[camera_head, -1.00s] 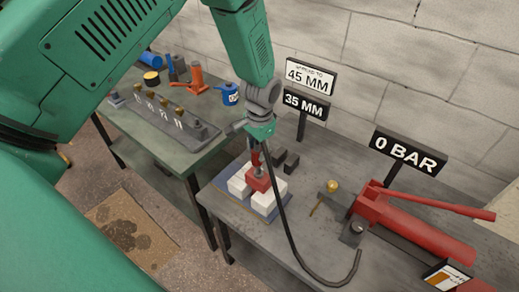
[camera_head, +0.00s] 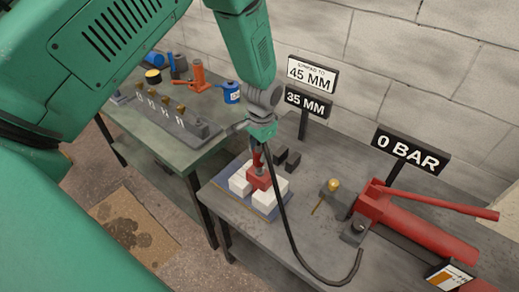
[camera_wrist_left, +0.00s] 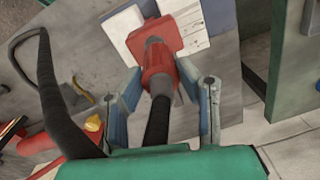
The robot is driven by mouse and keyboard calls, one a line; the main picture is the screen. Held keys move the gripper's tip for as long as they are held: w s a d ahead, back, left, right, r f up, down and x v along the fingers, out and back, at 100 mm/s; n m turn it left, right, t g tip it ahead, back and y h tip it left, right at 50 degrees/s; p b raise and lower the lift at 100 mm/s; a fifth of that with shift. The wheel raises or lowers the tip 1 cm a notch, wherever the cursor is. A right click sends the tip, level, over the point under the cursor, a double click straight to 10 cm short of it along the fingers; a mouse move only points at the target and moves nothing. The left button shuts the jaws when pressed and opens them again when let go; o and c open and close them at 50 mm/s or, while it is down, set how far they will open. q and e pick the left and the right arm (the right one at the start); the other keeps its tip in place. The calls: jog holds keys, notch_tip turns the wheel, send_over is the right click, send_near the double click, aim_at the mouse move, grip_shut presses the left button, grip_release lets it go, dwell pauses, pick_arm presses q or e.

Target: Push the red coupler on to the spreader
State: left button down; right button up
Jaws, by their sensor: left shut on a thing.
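My left gripper (camera_head: 257,149) is shut on the red coupler (camera_head: 257,159), above the near bench. In the left wrist view the coupler (camera_wrist_left: 157,68) sits between the fingers, with the black hose (camera_wrist_left: 157,122) running back from it. The red spreader (camera_head: 259,181) lies between white blocks on a blue mat. The spreader also shows in the left wrist view (camera_wrist_left: 142,42). The coupler's front end meets or nearly meets the spreader; I cannot tell whether it is seated. My right gripper is out of view.
The hose (camera_head: 283,225) loops down over the near bench (camera_head: 296,206). A red pump (camera_head: 415,227) lies at right, with a brass-topped fitting (camera_head: 333,186) beside it. Signs reading "35 MM" (camera_head: 306,101) and "0 BAR" (camera_head: 411,152) stand behind. Dark blocks (camera_head: 291,160) lie beyond the spreader.

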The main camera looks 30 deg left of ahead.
pick_arm(q)
jog(key=shift+f+b, duration=0.55)
jog(key=shift+f, duration=0.5)
jog(key=c, duration=1.1)
grip_release()
jog(key=shift+o, duration=0.2)
jog(key=shift+r, duration=0.25)
jog(key=r, duration=1.1)
jog(key=shift+d+r, duration=0.2)
jog(key=shift+d, duration=0.15)
